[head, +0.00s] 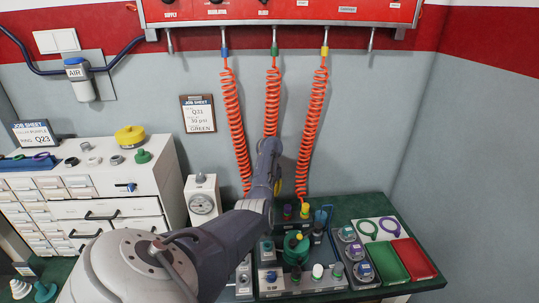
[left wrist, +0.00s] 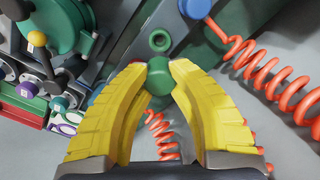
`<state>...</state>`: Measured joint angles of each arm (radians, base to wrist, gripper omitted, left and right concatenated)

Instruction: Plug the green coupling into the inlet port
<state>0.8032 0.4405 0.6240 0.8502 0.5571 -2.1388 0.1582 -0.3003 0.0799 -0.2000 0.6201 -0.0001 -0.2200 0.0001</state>
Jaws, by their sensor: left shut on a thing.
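The green coupling (left wrist: 160,78) is between the yellow fingertips of my left gripper (left wrist: 158,75), which is shut on it; an orange coiled hose shows below it. A round green fitting (left wrist: 159,40) sits on a grey bar just beyond the coupling, with a small gap between them in the picture. I cannot tell whether this fitting is the inlet port. In the head view my left arm reaches over the bench and hides the coupling; only a sliver of yellow finger (head: 278,187) shows. My right gripper is not in view.
A blue coupling (left wrist: 196,8) with an orange coiled hose (left wrist: 265,70) is close on the right. The green round chamber (head: 296,247) and a yellow-topped part (head: 305,210) stand on the bench. Green and red trays (head: 389,263) lie right. A gauge (head: 202,204) stands left of the arm.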

